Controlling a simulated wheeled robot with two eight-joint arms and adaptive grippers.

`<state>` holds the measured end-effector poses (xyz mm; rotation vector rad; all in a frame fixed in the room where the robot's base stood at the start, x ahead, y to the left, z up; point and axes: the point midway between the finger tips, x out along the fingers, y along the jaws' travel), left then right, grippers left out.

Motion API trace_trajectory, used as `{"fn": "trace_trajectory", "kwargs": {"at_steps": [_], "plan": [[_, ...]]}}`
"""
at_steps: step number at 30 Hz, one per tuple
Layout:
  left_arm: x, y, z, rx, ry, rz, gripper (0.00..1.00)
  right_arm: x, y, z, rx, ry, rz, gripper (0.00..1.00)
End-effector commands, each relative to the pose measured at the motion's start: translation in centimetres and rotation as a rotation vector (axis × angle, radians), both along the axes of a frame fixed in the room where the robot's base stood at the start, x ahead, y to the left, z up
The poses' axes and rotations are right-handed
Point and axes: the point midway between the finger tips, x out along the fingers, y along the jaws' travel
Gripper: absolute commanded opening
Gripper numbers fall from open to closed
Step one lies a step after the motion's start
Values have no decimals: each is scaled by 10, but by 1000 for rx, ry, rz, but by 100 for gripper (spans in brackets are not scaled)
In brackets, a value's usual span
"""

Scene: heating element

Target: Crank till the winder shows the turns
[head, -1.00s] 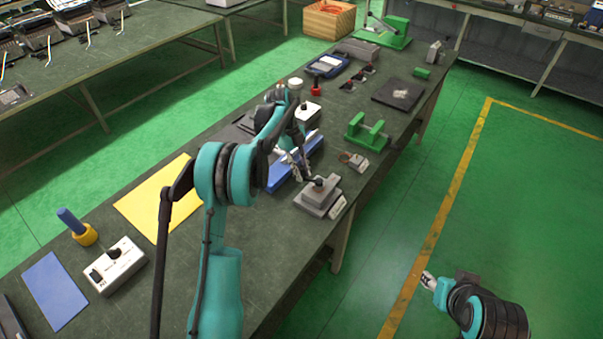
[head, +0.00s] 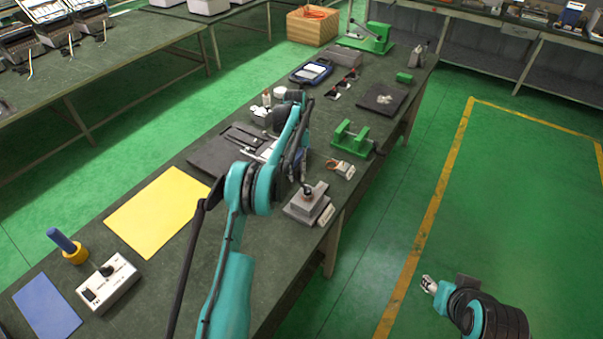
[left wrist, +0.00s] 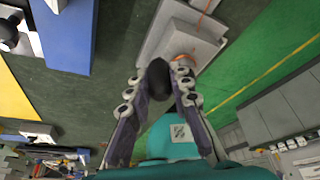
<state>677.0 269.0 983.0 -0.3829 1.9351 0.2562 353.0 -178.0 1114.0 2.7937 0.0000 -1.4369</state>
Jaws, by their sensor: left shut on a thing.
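The winder, a stepped grey block (head: 300,210) with a black knob (head: 307,189) on top and a pale plate on its front, sits near the table's right edge. In the left wrist view, the black knob (left wrist: 159,72) lies between the fingertips of my left gripper (left wrist: 158,84), which is shut on it. The grey block (left wrist: 186,40) shows just beyond. In the head view my own arm partly hides this gripper, and no turns reading is legible. My right gripper (head: 429,284) hangs over the floor, clear of the table; its jaws are too small to judge.
A green stand (head: 352,138) and a small wired part (head: 341,168) lie beyond the winder. A yellow sheet (head: 158,211), a white switch box (head: 108,283) and a blue sheet (head: 47,306) lie nearer. The tabletop just before the winder is clear.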

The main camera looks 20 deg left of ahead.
Motion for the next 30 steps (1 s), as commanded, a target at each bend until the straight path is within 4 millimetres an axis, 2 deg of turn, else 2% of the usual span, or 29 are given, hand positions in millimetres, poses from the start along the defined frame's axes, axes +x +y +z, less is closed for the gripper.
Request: {"fn": "trace_trajectory", "kwargs": {"at_steps": [6,19,20,21,22,30], "plan": [[-1,7,0,0,-1,-30,0,0,0,1,0,0,0,42],[-2,8,0,0,-1,-35,0,0,0,1,0,0,0,42],[-2,8,0,0,-1,-35,25,0,0,1,0,0,0,42],[-2,8,0,0,-1,-35,36,0,0,1,0,0,0,42],[-2,8,0,0,-1,-35,42,0,0,1,0,0,0,42],[-2,8,0,0,-1,-35,42,0,0,1,0,0,0,42]]}}
